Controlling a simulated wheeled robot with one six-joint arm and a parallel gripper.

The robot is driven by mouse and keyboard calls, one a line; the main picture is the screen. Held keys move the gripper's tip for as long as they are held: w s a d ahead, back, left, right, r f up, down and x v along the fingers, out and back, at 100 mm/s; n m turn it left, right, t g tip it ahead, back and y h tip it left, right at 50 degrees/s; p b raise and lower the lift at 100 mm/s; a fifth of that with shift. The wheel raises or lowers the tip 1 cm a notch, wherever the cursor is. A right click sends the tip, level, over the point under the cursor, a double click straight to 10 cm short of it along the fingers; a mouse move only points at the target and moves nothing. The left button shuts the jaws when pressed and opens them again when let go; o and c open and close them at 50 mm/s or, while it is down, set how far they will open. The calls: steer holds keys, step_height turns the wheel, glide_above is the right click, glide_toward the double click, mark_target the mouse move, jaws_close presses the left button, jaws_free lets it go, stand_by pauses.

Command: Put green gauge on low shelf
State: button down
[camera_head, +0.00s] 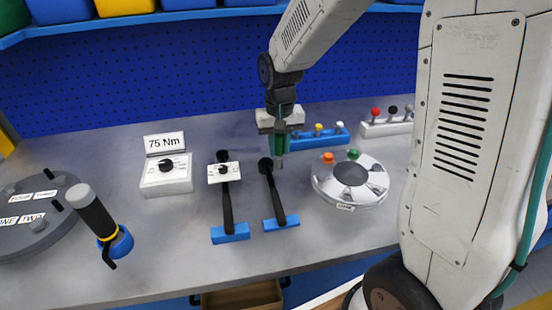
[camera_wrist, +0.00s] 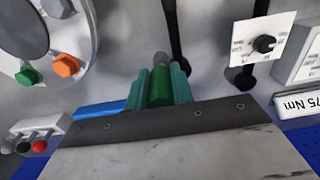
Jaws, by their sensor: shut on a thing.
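The green gauge (camera_wrist: 159,88) is a green cylinder with a grey tip, held between the teal fingers of my gripper (camera_wrist: 160,84) in the wrist view. In the head view my gripper (camera_head: 280,140) points down above the bench, left of the round flanged shell (camera_head: 340,198). The fingers hide much of the gauge there, and its grey tip shows below them. I cannot tell which surface is the low shelf. A ledge with bins (camera_head: 180,15) runs along the top, and a brown open drawer or box (camera_head: 243,296) shows below the bench edge.
Two black-handled tools with blue ends (camera_head: 230,233) (camera_head: 281,223) lie just left of and below my gripper. A blue rack (camera_head: 312,139) and a grey rack (camera_head: 380,129) hold coloured knobs. A 75 Nm box (camera_head: 166,180) stands left. The front bench strip is mostly clear.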

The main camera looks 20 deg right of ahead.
mark_target(280, 158)
steer(key=shift+f, duration=2.15)
steer(key=shift+f, duration=0.2)
steer(key=c, duration=1.2)
jaws_free()
steer(key=shift+r, duration=0.15)
